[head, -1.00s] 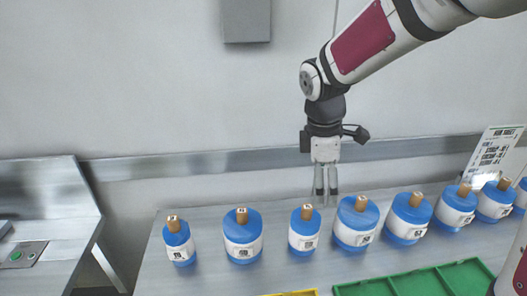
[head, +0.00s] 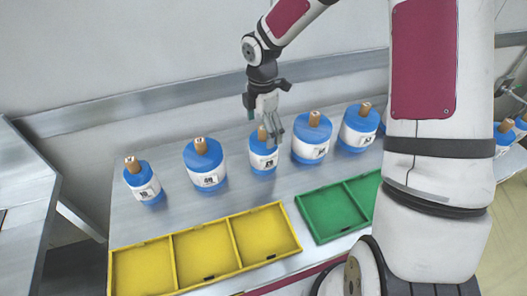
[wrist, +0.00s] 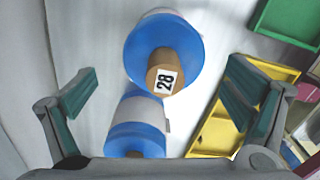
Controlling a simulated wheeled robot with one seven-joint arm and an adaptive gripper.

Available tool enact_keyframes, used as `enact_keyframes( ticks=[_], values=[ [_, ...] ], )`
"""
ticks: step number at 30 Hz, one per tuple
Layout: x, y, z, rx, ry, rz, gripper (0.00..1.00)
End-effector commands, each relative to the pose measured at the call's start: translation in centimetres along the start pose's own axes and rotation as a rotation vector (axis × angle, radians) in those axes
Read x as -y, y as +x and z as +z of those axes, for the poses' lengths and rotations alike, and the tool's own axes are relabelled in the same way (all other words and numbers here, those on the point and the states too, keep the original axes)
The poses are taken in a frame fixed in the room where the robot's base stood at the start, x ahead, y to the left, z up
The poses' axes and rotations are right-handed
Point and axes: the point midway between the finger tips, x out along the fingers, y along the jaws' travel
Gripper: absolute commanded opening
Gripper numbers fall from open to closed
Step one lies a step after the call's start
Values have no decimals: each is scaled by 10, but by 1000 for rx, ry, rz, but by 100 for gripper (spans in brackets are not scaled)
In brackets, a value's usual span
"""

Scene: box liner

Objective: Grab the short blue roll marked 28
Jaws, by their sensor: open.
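The short blue roll marked 28 (head: 262,158) stands upright on the metal bench, third from the left in the head view, with a white band and brown core. In the wrist view its core top (wrist: 165,75) shows the number 28, ahead of the blue roll (wrist: 185,42). My gripper (head: 274,134) is right above this roll, and a finger partly overlaps its core in the head view. In the wrist view my gripper (wrist: 161,72) is open, with the core between its spread fingers in the picture. I cannot tell whether the fingers touch it.
Other blue rolls stand in the row: a larger one to the left (head: 205,168), a larger one to the right (head: 312,140), and a small one at far left (head: 141,185). A yellow divided tray (head: 172,262) and a green tray (head: 322,238) lie in front.

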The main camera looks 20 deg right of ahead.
Motion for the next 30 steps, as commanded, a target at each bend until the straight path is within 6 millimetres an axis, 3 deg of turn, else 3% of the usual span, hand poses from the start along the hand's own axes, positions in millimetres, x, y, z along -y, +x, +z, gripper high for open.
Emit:
enact_keyframes(
  ticks=[7, 16, 25, 30],
  values=[
    [2, 18, 0, -1, 0, -2, 96],
    [4, 57, 2, 0, -1, -2, 96],
    [3, 61, 3, 1, 1, 1, 96],
    [3, 61, 3, 1, 1, 1, 59]
  ],
)
